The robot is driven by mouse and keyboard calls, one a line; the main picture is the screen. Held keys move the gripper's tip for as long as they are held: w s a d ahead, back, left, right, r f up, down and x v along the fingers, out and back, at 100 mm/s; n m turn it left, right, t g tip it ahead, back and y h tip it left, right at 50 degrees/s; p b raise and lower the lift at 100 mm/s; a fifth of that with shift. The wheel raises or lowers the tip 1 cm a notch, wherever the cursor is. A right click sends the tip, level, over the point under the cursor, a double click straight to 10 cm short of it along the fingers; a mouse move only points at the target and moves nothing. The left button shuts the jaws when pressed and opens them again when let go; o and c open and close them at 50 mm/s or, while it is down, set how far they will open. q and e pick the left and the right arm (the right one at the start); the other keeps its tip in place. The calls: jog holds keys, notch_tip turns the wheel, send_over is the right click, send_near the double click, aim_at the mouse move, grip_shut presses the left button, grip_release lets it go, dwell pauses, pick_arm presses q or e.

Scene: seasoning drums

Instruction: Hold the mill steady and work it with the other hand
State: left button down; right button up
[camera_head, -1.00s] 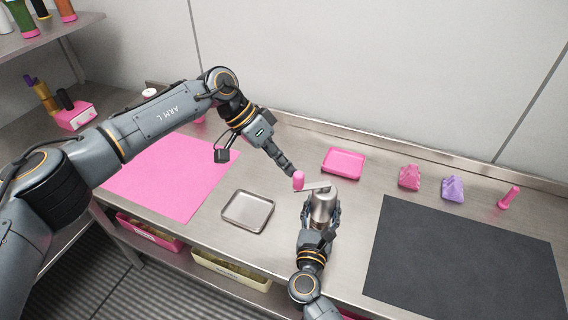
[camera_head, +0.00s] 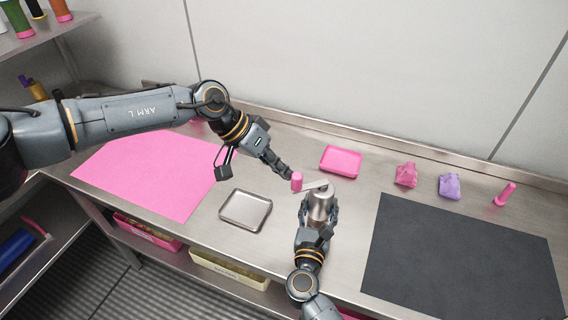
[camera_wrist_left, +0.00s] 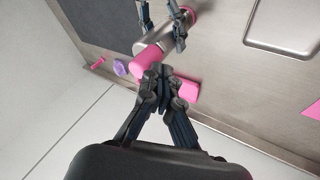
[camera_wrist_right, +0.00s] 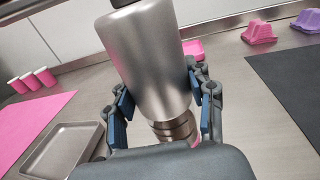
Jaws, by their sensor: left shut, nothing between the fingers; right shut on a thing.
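The mill (camera_head: 321,208) is a steel cylinder standing on the counter. A flat crank arm (camera_head: 313,188) on its top ends in a pink knob (camera_head: 297,181) on the left. My right gripper (camera_wrist_right: 163,98) is shut around the mill's body, one finger on each side; a pink part at its base shows in the right wrist view. My left gripper (camera_head: 287,174) is shut and empty, its fingertips close beside the knob. In the left wrist view the fingertips (camera_wrist_left: 164,78) overlap the knob (camera_wrist_left: 148,60); I cannot tell whether they touch it.
A pink tray (camera_head: 341,160) lies behind the mill, a metal tray (camera_head: 245,222) to its left. A pink mat (camera_head: 150,175) and a dark mat (camera_head: 465,262) lie at the sides. Pink (camera_head: 406,174) and purple (camera_head: 450,185) pieces and a pink pin (camera_head: 504,194) stand at back right.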

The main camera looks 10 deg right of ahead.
pick_arm(q)
jog(key=shift+s, duration=1.25)
jog(key=s+d+n+t, duration=0.2)
jog(key=s+d+n, duration=0.1)
jog(key=s+d, duration=0.5)
jog(key=shift+s+d, duration=0.2)
jog(key=shift+s, duration=0.05)
dwell(1.0)
